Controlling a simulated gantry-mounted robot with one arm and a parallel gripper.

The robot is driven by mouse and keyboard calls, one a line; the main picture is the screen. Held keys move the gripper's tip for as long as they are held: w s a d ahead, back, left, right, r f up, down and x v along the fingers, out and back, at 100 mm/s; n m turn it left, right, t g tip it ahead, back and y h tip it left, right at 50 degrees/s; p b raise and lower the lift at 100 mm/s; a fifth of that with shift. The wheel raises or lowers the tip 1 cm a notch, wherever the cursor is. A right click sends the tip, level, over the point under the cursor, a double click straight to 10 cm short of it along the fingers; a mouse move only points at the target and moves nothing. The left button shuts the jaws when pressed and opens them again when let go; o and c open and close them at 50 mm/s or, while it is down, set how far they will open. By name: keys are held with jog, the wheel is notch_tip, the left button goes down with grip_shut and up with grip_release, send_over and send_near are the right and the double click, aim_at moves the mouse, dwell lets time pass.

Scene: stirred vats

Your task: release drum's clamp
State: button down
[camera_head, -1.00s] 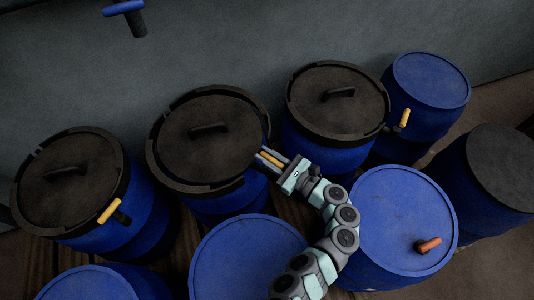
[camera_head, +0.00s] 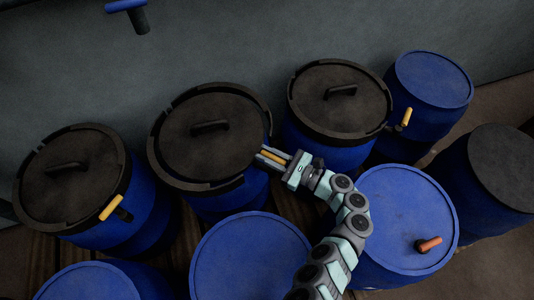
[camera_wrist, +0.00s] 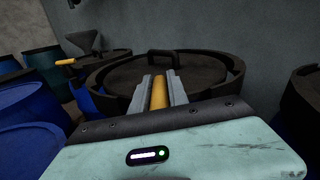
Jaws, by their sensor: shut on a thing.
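The drum in the middle of the back row has a blue body (camera_head: 213,203) and a black lid (camera_head: 208,137) with a bar handle. A black clamp ring (camera_head: 157,170) runs around the lid, with a gap between its ends. My gripper (camera_head: 273,155) is at the right side of this ring, shut on its yellow clamp lever (camera_head: 270,157). In the wrist view the yellow lever (camera_wrist: 159,92) lies between my two grey fingers, pointing toward the lid (camera_wrist: 195,70). The fingers hide where the lever joins the ring.
Similar black-lidded drums stand left (camera_head: 68,178) and right (camera_head: 339,98), with yellow levers. Blue-lidded drums (camera_head: 250,258) (camera_head: 404,220) stand close in front, the right one with an orange handle (camera_head: 428,244). A grey wall runs behind. A blue-handled fixture (camera_head: 125,6) hangs at upper left.

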jog(key=c, duration=1.3)
grip_release()
jog(key=p+v, duration=0.1)
jog(key=v, duration=0.9)
jog(key=shift+s+d+p, duration=0.15)
jog(key=shift+d+p, duration=0.15)
jog(key=shift+d, duration=0.05)
